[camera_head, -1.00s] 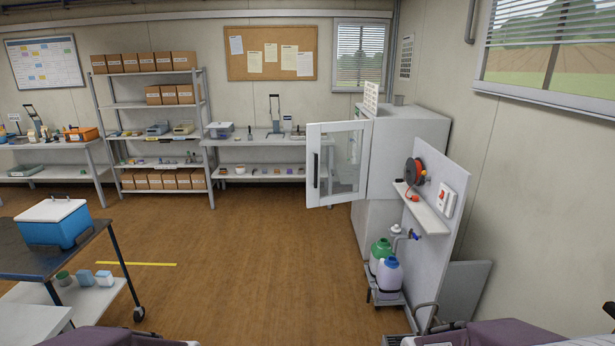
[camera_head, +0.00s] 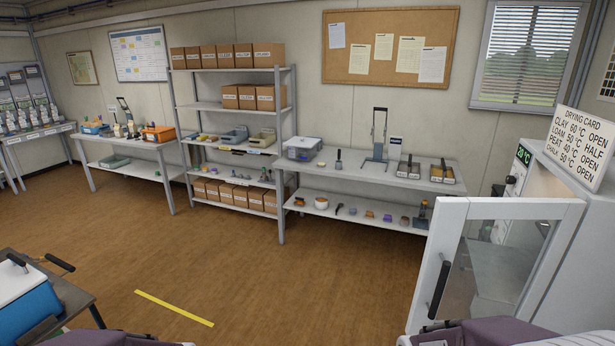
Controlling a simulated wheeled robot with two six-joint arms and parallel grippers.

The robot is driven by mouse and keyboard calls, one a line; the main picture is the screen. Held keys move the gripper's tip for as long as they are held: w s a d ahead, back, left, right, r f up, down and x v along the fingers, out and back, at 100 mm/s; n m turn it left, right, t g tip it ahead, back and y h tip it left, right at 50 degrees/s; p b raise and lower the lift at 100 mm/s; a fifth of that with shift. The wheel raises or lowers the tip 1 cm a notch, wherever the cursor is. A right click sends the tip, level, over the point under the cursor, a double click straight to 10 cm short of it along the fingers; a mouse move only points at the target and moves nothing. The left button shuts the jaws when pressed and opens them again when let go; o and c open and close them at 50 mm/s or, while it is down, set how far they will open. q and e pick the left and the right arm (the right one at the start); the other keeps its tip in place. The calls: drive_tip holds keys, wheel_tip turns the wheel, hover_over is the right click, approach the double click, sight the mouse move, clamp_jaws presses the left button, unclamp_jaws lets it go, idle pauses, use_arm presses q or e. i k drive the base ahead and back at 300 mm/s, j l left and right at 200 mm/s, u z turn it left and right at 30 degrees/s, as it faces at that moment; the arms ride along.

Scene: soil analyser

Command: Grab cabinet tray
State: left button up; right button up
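The white drying cabinet (camera_head: 545,185) stands at the right edge, partly cut off. Its glazed door (camera_head: 432,245) is swung open toward me, with a black upright handle (camera_head: 438,290) on its left side. Pale grey surfaces show through the glass, but I cannot make out a tray. A green display on the cabinet front reads about 20 °C. Purple-grey parts of my arms show along the bottom edge. Neither of my grippers is in view.
A drying card (camera_head: 584,148) stands on top of the cabinet. A bench (camera_head: 375,178) with tools and a shelf rack (camera_head: 232,107) line the back wall. A cart with a blue cooler (camera_head: 30,312) is at lower left. The floor between is clear.

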sight(409, 165)
drive_tip(key=i+j, duration=0.1)
drive_tip(key=i, duration=0.45)
drive_tip(key=i+j+z, duration=0.1)
drive_tip(key=i, duration=0.45)
drive_tip(key=i+j, duration=0.15)
drive_tip(key=i, duration=0.4)
drive_tip(key=i+j+z, duration=0.1)
drive_tip(key=i, duration=0.45)
drive_tip(key=i+l+z, duration=0.1)
drive_tip(key=i+l, duration=0.15)
drive_tip(key=i, duration=0.35)
drive_tip(key=i+l+z, duration=0.1)
drive_tip(key=i, duration=0.45)
drive_tip(key=i+l, duration=0.25)
drive_tip(key=i, duration=0.35)
drive_tip(key=i+l+z, duration=0.15)
drive_tip(key=i, duration=0.45)
drive_tip(key=i+l, duration=0.25)
drive_tip(key=i+l+u, duration=0.15)
drive_tip(key=l, duration=0.35)
drive_tip(key=i+l, duration=0.25)
drive_tip(key=l, duration=0.15)
drive_tip(key=j+u, duration=0.05)
